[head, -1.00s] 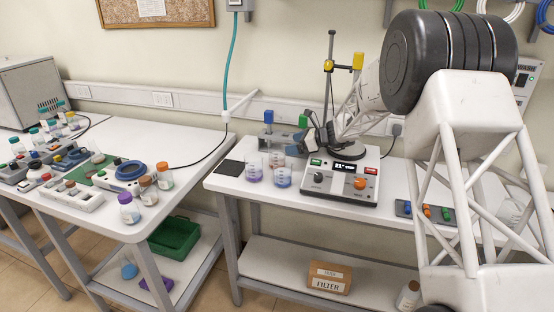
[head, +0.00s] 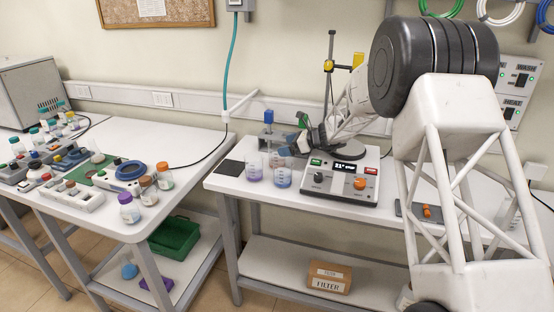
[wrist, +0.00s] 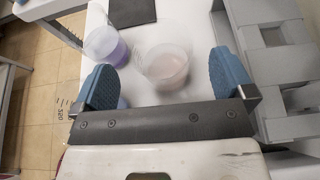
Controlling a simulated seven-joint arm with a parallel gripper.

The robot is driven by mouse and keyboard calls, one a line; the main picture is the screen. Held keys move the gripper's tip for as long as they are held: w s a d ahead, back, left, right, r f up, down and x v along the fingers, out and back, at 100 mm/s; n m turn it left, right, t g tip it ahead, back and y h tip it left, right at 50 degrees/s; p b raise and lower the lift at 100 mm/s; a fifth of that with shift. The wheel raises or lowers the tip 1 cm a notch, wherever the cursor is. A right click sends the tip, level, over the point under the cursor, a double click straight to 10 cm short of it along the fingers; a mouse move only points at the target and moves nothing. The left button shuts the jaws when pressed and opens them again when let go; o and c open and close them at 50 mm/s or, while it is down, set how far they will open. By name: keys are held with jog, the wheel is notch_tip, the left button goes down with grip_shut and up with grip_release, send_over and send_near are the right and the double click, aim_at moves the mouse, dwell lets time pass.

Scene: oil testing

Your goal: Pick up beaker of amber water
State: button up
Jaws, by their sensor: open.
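The beaker of amber water (wrist: 168,70), clear with a pale pinkish-amber liquid, stands on the white bench between and slightly beyond my open fingers in the wrist view. I cannot tell whether the pads touch the glass.
A purple beaker (head: 254,173) and a blue beaker (head: 282,179) stand close by, the blue one near my left finger. The hotplate (head: 340,180) is right. A black mat (wrist: 132,11) lies beyond.

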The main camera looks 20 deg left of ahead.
jog(key=shift+x, duration=2.4)
jog(key=shift+c, duration=0.3)
jog(key=c, duration=1.1)
jog(key=shift+r, duration=0.1)
notch_tip(320, 180, up, 18)
jog(key=shift+f, duration=0.1)
